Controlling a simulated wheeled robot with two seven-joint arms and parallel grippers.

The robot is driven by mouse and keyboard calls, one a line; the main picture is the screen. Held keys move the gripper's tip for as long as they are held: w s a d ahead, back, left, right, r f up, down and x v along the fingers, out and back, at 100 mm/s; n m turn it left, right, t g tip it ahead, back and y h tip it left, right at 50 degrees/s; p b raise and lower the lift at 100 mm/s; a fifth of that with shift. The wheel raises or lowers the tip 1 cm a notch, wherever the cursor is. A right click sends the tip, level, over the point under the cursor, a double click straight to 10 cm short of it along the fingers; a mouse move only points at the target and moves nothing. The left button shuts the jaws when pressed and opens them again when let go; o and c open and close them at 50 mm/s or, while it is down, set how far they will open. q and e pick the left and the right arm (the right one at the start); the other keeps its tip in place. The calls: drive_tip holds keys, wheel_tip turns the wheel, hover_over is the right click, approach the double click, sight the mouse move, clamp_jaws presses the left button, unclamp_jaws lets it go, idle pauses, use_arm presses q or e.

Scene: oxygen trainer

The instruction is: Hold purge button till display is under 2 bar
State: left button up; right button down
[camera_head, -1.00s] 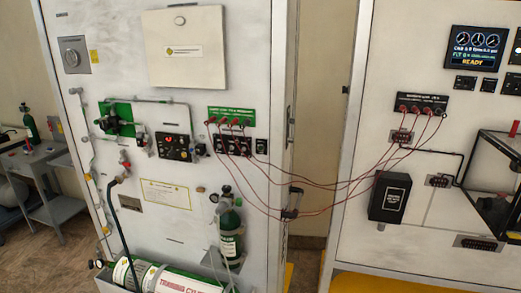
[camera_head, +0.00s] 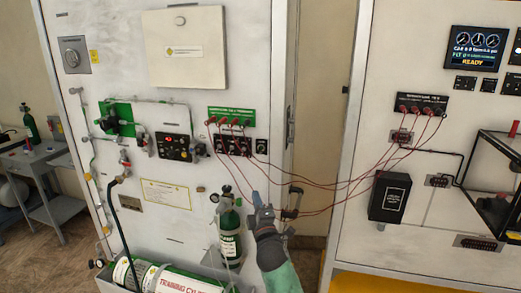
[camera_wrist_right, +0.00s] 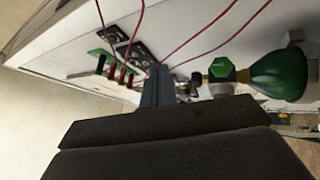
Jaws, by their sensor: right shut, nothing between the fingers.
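A black control panel (camera_head: 174,147) with small red and yellow controls sits on the left cabinet, below the green piping. Which control is the purge button is too small to tell. The display (camera_head: 478,47) on the right cabinet shows three dials and READY; its figures are too small to read surely. My right gripper (camera_head: 257,199) is shut and empty, raised in front of the left cabinet's right edge, right of the upright green cylinder (camera_head: 230,235). In the right wrist view its fingers (camera_wrist_right: 158,85) point toward the cabinet face. My left gripper is out of view.
Red leads (camera_head: 330,188) hang between the sockets of the two cabinets, close to my right gripper. A training cylinder (camera_head: 165,279) lies at the left cabinet's foot. In the right wrist view, a green knob (camera_wrist_right: 221,70) stands beside a green cylinder (camera_wrist_right: 281,75).

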wheel_tip(320, 180, up, 11)
drive_tip(key=s+a+n+t+y, duration=0.2)
drive_tip(key=n, duration=0.1)
drive_tip(key=b, duration=0.1)
approach(261, 148)
drive_tip(key=shift+w+a+r, duration=1.55)
drive_tip(key=shift+w+r, duration=0.35)
drive_tip(key=shift+r, duration=0.2)
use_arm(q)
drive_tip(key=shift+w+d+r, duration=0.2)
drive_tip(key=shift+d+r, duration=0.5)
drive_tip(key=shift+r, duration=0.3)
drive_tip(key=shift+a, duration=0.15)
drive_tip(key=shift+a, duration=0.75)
